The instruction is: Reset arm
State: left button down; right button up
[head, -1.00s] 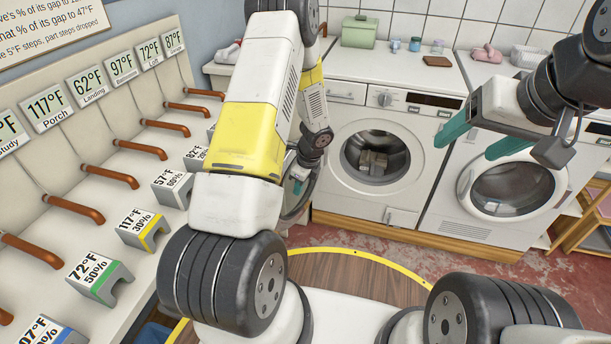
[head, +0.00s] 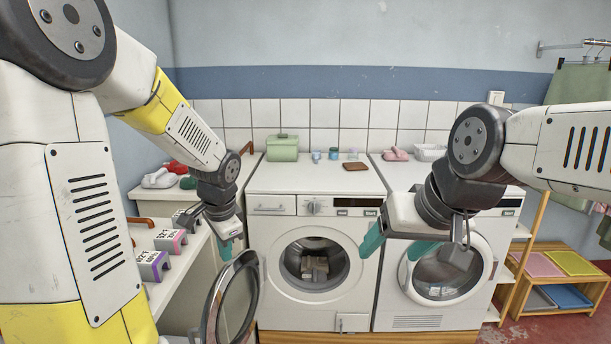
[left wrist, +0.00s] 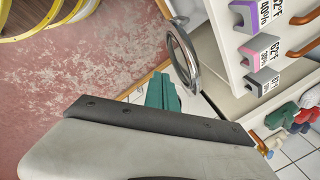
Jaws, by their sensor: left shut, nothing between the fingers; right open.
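My left gripper (head: 226,247) has teal fingers and is shut and empty. In the head view it hangs beside the open round door (head: 230,300) of the left washing machine (head: 320,220). The left wrist view shows its teal fingers (left wrist: 162,92) together, with the door ring (left wrist: 183,55) beyond them. My right gripper (head: 392,246) is open and empty, its two teal fingers apart in front of the right machine (head: 447,265). That machine's door is shut. Grey-white items (head: 314,268) lie inside the left machine's drum.
A sloped counter at the left bears coloured label blocks (head: 171,242) and copper bars (head: 141,221). On the machine tops stand a green box (head: 283,148), small jars, a brown pad (head: 355,166) and a white basket (head: 430,152). A wooden shelf (head: 555,265) with coloured cloths stands at the right.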

pick_arm(q)
jog(key=s+d+r+n+t+h, duration=0.1)
jog(key=s+d+r+n, duration=0.1)
jog(key=s+r+n, duration=0.2)
jog(key=s+d+r+n+t+h, duration=0.2)
jog(key=s+r+n, duration=0.3)
jog(key=s+r, duration=0.4)
jog(key=s+d, duration=0.1)
jog(key=s, duration=0.3)
jog(key=shift+s, duration=0.2)
